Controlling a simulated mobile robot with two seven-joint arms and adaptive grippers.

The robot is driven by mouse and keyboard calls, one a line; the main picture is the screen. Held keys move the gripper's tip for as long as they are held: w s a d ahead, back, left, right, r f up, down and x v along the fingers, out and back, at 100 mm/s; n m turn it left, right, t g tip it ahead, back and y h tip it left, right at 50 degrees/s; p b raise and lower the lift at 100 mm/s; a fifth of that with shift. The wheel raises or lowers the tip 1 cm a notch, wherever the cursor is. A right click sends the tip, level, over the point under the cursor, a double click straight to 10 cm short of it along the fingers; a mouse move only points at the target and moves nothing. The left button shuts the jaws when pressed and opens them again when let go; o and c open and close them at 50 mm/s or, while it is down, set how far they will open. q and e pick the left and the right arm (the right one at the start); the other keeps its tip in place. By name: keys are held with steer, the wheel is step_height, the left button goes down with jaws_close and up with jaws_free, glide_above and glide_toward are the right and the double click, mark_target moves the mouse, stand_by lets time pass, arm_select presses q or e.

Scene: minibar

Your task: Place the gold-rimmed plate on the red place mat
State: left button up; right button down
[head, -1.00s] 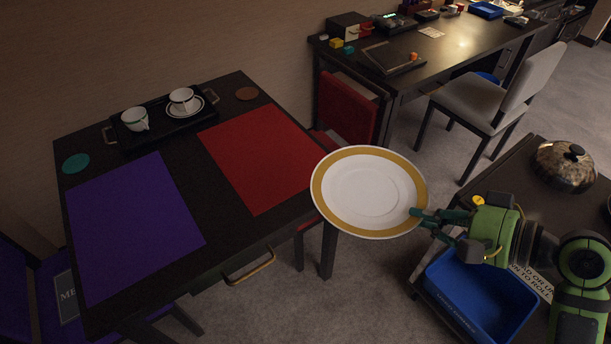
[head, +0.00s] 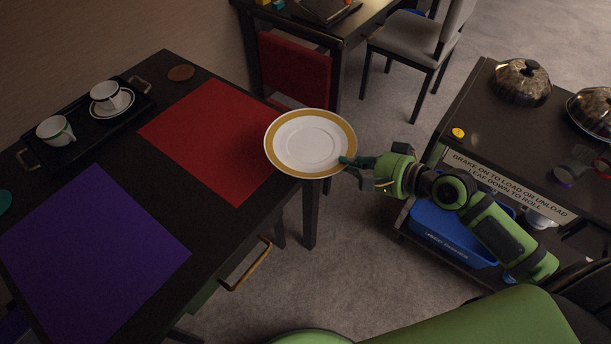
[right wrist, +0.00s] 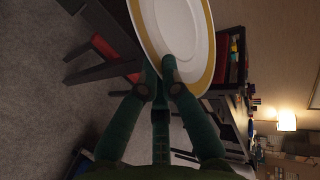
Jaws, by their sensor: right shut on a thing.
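The gold-rimmed plate (head: 310,142) is white with a broad gold band. My right gripper (head: 350,163) is shut on its right edge and holds it roughly level, near the right edge of the dark table. In the head view the plate overlaps the right corner of the red place mat (head: 212,138); its height above the table is hard to tell. In the right wrist view the fingers (right wrist: 160,72) pinch the rim of the plate (right wrist: 185,30). The red mat lies flat and shows bare elsewhere. My left gripper is not in view.
A purple mat (head: 95,255) lies nearer on the table. A black tray (head: 97,122) with two cups stands at the back left, beside a brown coaster (head: 181,73). A red chair (head: 295,70) stands behind the table. A trolley with domed lids (head: 522,82) is at right.

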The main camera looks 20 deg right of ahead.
mark_target(314, 171)
steer(key=w+a+f, duration=0.1)
steer(key=a, duration=0.1)
steer(key=w+a+f, duration=0.1)
steer(key=a, duration=0.1)
steer(key=w+a+f, duration=0.1)
steer(key=a+f, duration=0.1)
steer(key=a, duration=0.1)
steer(key=shift+p, duration=0.35)
steer(key=shift+a+f, duration=0.15)
steer(key=shift+f, duration=0.2)
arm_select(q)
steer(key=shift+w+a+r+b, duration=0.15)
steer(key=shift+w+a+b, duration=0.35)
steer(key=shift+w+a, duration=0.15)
arm_select(e)
steer(key=shift+f, duration=1.8)
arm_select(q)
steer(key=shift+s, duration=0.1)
arm_select(e)
steer(key=shift+f+b, duration=0.35)
steer(key=shift+f, duration=0.1)
steer(key=c, duration=1.5)
jaws_free()
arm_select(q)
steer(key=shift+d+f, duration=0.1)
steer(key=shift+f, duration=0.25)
arm_select(e)
steer(key=shift+o, duration=0.4)
